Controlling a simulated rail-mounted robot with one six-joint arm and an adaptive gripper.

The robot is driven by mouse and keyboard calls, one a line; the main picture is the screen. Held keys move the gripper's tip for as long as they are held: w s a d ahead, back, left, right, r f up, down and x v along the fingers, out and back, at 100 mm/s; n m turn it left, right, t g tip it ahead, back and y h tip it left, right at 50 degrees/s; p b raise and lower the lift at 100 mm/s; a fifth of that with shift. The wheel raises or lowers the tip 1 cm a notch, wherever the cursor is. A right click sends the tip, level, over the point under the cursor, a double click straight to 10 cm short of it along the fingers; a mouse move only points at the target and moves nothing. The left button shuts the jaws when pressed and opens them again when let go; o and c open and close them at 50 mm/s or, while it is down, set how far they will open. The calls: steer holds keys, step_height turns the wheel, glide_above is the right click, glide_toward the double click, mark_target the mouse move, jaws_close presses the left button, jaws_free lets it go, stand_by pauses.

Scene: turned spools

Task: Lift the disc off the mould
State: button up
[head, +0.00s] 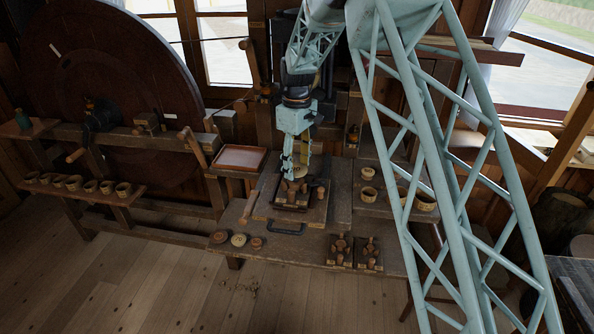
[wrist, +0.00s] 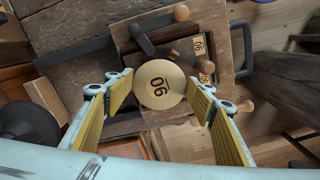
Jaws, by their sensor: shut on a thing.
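The disc (wrist: 158,84) is pale, round and wooden, with a dark two-digit mark that looks like 06. In the wrist view my gripper (wrist: 161,79) has its yellow-padded fingers on both sides of it, shut on its edge. The mould (wrist: 150,36), a dark wooden block with rounded wooden knobs and a small numbered tag, lies beyond and below the disc. In the head view the pale disc (head: 301,172) shows at the fingertips above the mould (head: 291,207). Whether any part of the disc still touches the mould is hard to tell.
The mould stands on a board with a dark handle (head: 285,232) on the wooden bench. Two smaller knobbed blocks (head: 354,251) lie front right, several small round pieces (head: 238,240) front left. A shallow tray (head: 240,159) is behind left; bowls (head: 369,183) stand at right.

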steer(key=shift+r, duration=0.5)
steer(key=s+d+r+b, duration=0.1)
steer(key=s+d, duration=0.3)
steer(key=s, duration=1.1)
steer(key=shift+s+d+r, duration=0.15)
steer(key=shift+s+r, duration=0.05)
